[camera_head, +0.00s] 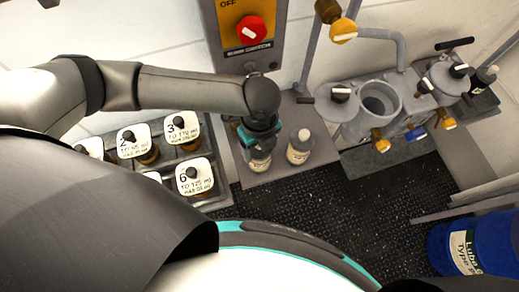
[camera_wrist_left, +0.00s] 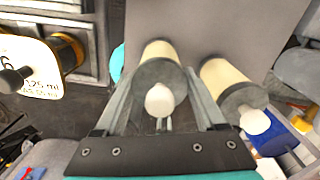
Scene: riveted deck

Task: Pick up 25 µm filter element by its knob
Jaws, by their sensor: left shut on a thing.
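Two cream filter elements with grey caps and white knobs stand side by side. My left gripper (camera_head: 258,145) is at the left filter element (camera_head: 260,162), on the grey ledge in the head view. In the left wrist view, the gripper's fingers (camera_wrist_left: 161,88) flank the grey cap of that filter element (camera_wrist_left: 158,55), its knob pointing at the camera. The gripper is shut on it. The other filter element (camera_head: 299,149) stands free just to the right, and also shows in the wrist view (camera_wrist_left: 226,82). I cannot read a 25 µm marking on either. My right gripper is not in view.
A rack of numbered, tagged containers (camera_head: 193,178) lies left of the ledge. A panel with a red knob (camera_head: 251,29) rises behind. An open grey housing (camera_head: 380,100) with valves stands right. A blue drum (camera_head: 480,245) is at lower right. Dark deck (camera_head: 320,205) is clear in front.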

